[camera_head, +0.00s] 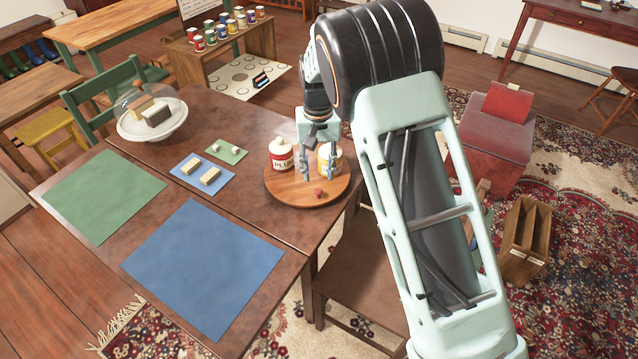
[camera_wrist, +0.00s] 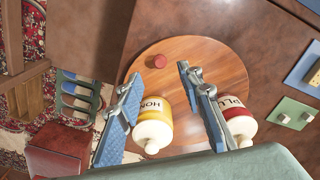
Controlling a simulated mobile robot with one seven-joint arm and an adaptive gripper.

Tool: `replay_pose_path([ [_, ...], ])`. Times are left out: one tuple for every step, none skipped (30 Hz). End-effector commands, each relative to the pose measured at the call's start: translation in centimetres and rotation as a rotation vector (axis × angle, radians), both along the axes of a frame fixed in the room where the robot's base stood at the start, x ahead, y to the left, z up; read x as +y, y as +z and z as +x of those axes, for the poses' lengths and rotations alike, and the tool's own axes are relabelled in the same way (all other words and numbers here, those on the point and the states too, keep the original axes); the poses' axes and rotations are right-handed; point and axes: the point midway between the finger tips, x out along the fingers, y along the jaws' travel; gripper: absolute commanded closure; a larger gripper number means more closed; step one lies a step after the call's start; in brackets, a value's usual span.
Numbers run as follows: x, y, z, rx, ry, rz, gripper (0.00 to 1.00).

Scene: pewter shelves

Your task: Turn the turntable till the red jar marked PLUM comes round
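The turntable (camera_head: 290,193) is a round wooden board on the brown table; it also shows in the wrist view (camera_wrist: 205,60). The red jar marked PLUM (camera_head: 283,155) stands upright with a cream lid at its back left in the head view. In the wrist view the PLUM jar (camera_wrist: 238,122) is outside my right-hand finger. A yellow jar (camera_wrist: 155,112), label partly readable as "HON", appears between the fingers. A small red knob (camera_head: 319,193) sits near the turntable's front edge. My gripper (camera_head: 319,178) is open over the turntable; I cannot tell whether it touches anything.
Blue (camera_head: 203,175) and green (camera_head: 227,153) small mats with pale blocks lie left of the turntable. Large green (camera_head: 103,195) and blue (camera_head: 203,268) mats cover the table's left and front. A domed cake stand (camera_head: 152,125) stands further back. A chair (camera_head: 355,265) is at the table's right.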

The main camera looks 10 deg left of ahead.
Motion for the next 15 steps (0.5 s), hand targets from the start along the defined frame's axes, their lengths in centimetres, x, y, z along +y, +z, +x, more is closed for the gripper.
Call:
replay_pose_path([
  [-0.1,-1.1,-0.1,0.004,0.000,-0.002,0.66],
  [0.0,-1.7,-0.1,0.003,0.000,-0.002,0.66],
  [0.0,-2.4,0.0,0.002,0.001,-0.002,0.66],
  [-0.1,-2.9,0.0,0.001,0.001,-0.002,0.66],
  [-0.1,-3.4,0.0,0.000,0.001,-0.002,0.66],
  [0.0,-3.9,0.0,0.001,0.001,-0.001,0.66],
  [0.0,-4.3,0.0,0.001,0.001,0.000,0.66],
  [0.0,-4.6,0.0,0.000,0.000,0.000,0.66],
  [0.0,-5.0,0.0,0.000,0.000,0.000,0.66],
  [0.0,-5.3,0.0,0.000,0.000,0.000,0.66],
  [0.0,-5.4,0.0,0.000,0.000,0.000,0.66],
  [0.0,-5.6,0.0,-0.001,0.000,0.000,0.66],
  [0.0,-5.7,0.0,-0.001,0.000,0.000,0.66],
  [0.0,-5.8,0.0,-0.001,0.001,0.000,0.66],
  [0.0,-5.9,0.0,-0.002,0.001,0.001,0.66],
])
